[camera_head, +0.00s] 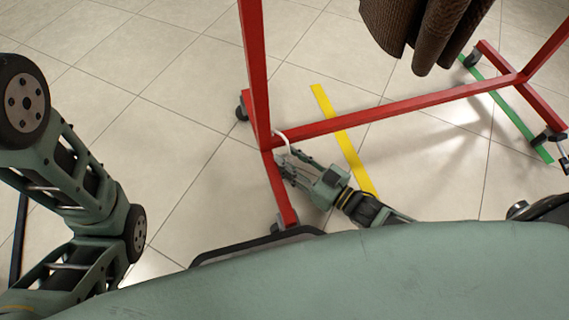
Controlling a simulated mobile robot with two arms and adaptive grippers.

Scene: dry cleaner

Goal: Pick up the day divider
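A thin white curved piece (284,138), perhaps the day divider, shows at the foot of the red rack's near post. Only part of it is visible, and I cannot tell its full shape. My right gripper (284,161) is low by the rack's base, its fingers pointing left at the post and just below the white piece. The fingers overlap the red frame in the picture. I cannot tell whether they are open or closed on the white piece. My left arm shows at the left, but its gripper is out of view.
A red wheeled garment rack (400,108) stands on the tiled floor (150,110). Dark brown garments (425,30) hang from it at the top right. A yellow strip (340,135) and a green strip (510,112) lie on the floor. The floor left of the rack is clear.

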